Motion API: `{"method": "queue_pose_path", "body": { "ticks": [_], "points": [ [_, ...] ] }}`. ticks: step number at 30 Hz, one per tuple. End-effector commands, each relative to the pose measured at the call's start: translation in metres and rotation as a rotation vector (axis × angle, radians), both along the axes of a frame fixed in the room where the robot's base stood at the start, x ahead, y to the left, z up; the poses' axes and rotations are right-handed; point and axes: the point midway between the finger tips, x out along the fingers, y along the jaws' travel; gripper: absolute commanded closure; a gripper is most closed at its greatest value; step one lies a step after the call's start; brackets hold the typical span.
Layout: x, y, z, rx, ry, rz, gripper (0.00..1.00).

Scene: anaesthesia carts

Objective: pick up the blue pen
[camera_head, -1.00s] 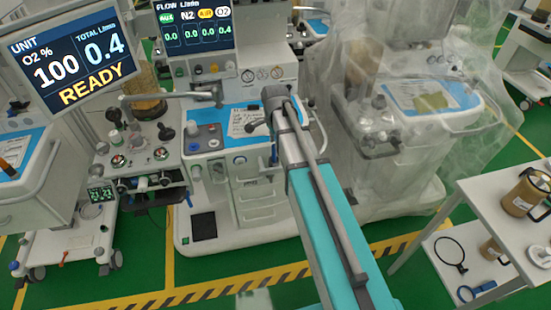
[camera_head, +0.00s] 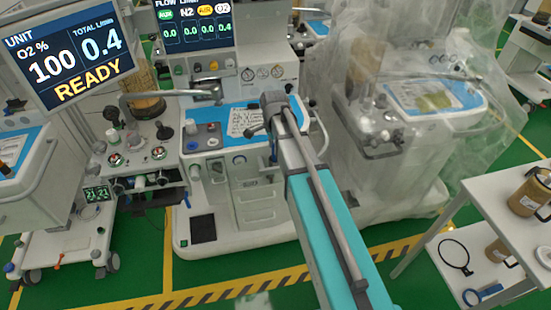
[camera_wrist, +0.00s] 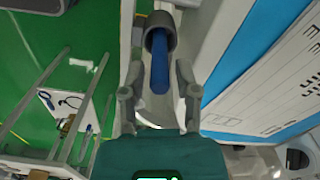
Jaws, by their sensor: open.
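The blue pen (camera_wrist: 160,62) shows in the wrist view, with one end inside a grey round holder (camera_wrist: 158,20) at the top. Its other end points down the picture between my fingers. My gripper (camera_wrist: 158,78) is open, with one finger on each side of the pen. A gap shows on both sides, so the pen is not gripped. In the head view my arm reaches to the right side of the middle anaesthesia cart (camera_head: 255,205). I cannot make out the pen there.
The cart's worktop with a blue edge (camera_wrist: 255,75) lies close on the right in the wrist view. A plastic-covered machine (camera_head: 400,150) stands right of my arm. A white shelf table (camera_head: 490,205) with mugs is at the far right. Green floor shows in front.

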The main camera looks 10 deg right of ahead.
Motion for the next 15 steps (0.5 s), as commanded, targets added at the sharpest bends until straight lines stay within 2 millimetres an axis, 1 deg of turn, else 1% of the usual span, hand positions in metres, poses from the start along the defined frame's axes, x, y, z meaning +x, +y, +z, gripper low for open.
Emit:
{"method": "queue_pose_path", "body": {
  "ticks": [1, 6, 15],
  "points": [
    [0.000, 0.000, -0.008, 0.000, 0.000, 0.000, 0.59],
    [0.000, 0.000, -0.018, 0.000, 0.000, 0.000, 0.59],
    [0.000, -0.001, -0.022, 0.000, 0.000, -0.001, 0.59]
  ]
}}
